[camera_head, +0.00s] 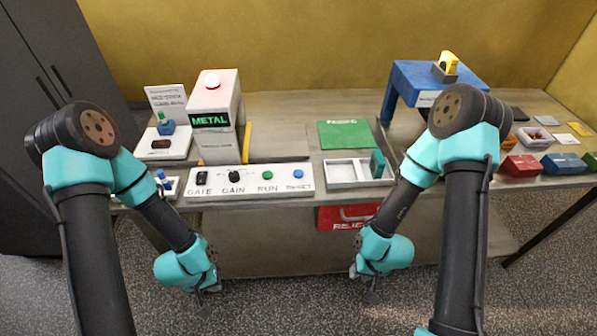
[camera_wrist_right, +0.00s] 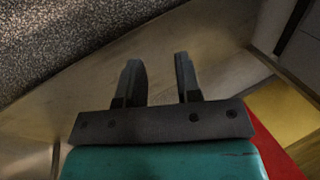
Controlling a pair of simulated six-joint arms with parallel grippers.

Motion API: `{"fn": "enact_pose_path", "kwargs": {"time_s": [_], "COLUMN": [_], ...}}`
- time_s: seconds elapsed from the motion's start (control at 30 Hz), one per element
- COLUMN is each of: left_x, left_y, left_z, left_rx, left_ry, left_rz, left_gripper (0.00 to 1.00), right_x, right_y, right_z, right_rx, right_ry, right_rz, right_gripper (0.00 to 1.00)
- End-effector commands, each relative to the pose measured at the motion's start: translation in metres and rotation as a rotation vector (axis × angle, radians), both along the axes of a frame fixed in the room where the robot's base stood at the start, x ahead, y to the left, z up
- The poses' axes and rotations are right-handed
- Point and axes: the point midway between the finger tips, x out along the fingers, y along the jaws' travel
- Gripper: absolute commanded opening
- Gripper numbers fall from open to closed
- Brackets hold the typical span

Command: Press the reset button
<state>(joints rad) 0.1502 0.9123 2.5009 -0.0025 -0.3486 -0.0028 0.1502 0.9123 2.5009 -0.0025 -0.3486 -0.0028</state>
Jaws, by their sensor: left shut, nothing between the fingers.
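The reset button (camera_head: 298,174) is a small blue round button at the right end of a white control panel (camera_head: 222,195), above the printed word RESET. Nothing covers it in the head view. My left gripper (camera_head: 209,297) is shut and empty, hanging in front of the table, below and left of the button. My right gripper (camera_head: 372,293) hangs in front of the table, below and right of the button. In the right wrist view its two fingers (camera_wrist_right: 158,80) stand apart with nothing between them.
A green RUN button (camera_head: 267,174) sits close left of the reset button, with GAIN and GATE controls further left. A tall METAL detector (camera_head: 214,115) stands behind the panel. A white tray (camera_head: 345,172) lies to the right. A red reject bin (camera_head: 345,217) sits below the table edge.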

Motion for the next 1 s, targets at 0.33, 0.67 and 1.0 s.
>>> {"fn": "enact_pose_path", "kwargs": {"time_s": [0.33, 0.67, 1.0], "left_x": [0.0000, 0.0000, 0.0000], "left_y": [0.0000, 0.0000, 0.0000], "left_z": [0.0000, 0.0000, 0.0000], "left_rx": [0.000, 0.000, 0.000], "left_ry": [0.000, 0.000, 0.000], "left_rz": [0.000, 0.000, 0.000], "left_gripper": [0.00, 0.00, 0.00], "right_x": [0.0000, 0.0000, 0.0000], "right_y": [0.0000, 0.0000, 0.0000], "right_z": [0.0000, 0.0000, 0.0000], "right_rx": [0.000, 0.000, 0.000], "right_ry": [0.000, 0.000, 0.000], "right_rz": [0.000, 0.000, 0.000], "right_gripper": [0.00, 0.00, 0.00]}}
